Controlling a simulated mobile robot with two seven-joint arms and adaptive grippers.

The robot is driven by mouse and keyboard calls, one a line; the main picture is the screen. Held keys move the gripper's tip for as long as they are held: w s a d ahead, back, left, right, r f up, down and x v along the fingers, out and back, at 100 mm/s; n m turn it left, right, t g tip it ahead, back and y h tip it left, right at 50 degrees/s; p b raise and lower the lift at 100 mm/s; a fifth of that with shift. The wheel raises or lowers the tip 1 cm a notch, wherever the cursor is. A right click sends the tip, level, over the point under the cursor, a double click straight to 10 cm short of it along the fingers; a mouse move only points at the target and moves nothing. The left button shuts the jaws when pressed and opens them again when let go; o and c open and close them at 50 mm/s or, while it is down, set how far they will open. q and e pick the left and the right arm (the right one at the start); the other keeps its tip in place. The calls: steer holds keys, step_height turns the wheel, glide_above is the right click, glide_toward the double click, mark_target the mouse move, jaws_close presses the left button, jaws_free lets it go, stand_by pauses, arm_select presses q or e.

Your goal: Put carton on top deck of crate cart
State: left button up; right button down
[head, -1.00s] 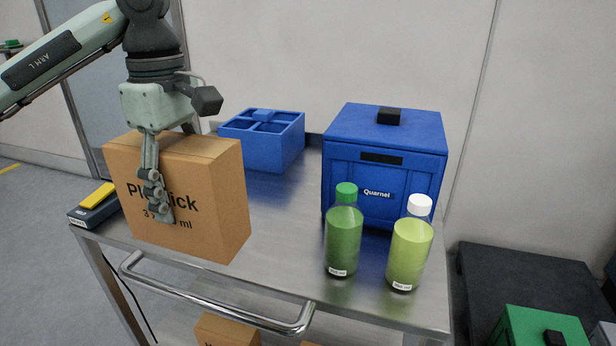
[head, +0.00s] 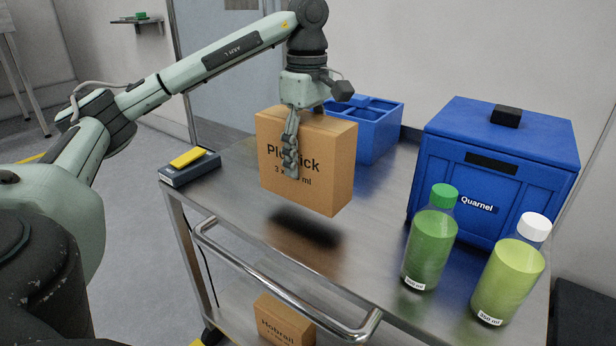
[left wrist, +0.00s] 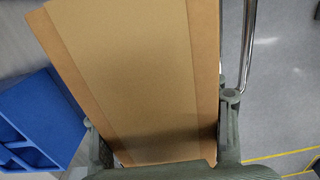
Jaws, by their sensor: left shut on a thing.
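The brown carton (head: 328,180) with printed text hangs upright above the left part of the metal top deck (head: 235,188) of the crate cart. A dark shadow lies on the deck below it, with a gap between. My left gripper (head: 291,160) is shut on the carton, one finger showing on its printed face. The far finger is hidden behind the carton. In the left wrist view the carton (left wrist: 130,80) fills the middle between the two fingers. My right gripper is not in view.
A divided blue crate (head: 375,135) stands behind the carton. A closed blue box (head: 490,180), a green-capped bottle (head: 430,245) and a white-capped bottle (head: 508,275) stand to the right. A dark device with a yellow top (head: 190,165) lies at the left corner. Another carton (head: 285,322) sits below.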

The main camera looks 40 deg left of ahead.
mark_target(308, 117)
arm_select(q)
steer(key=shift+w+a+f, duration=0.15)
steer(key=shift+w+f, duration=0.15)
step_height(308, 117, down, 4)
steer(key=shift+r, duration=0.2)
steer(key=o, duration=1.9)
steer(key=shift+f, duration=0.1)
steer(key=shift+o, duration=0.2)
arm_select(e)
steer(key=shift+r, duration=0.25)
arm_select(q)
step_height(308, 117, up, 6)
steer(key=shift+r+p, duration=0.25)
steer(key=shift+p, duration=0.15)
step_height(308, 117, up, 5)
steer(key=p, duration=0.3)
steer(key=shift+r, duration=0.3)
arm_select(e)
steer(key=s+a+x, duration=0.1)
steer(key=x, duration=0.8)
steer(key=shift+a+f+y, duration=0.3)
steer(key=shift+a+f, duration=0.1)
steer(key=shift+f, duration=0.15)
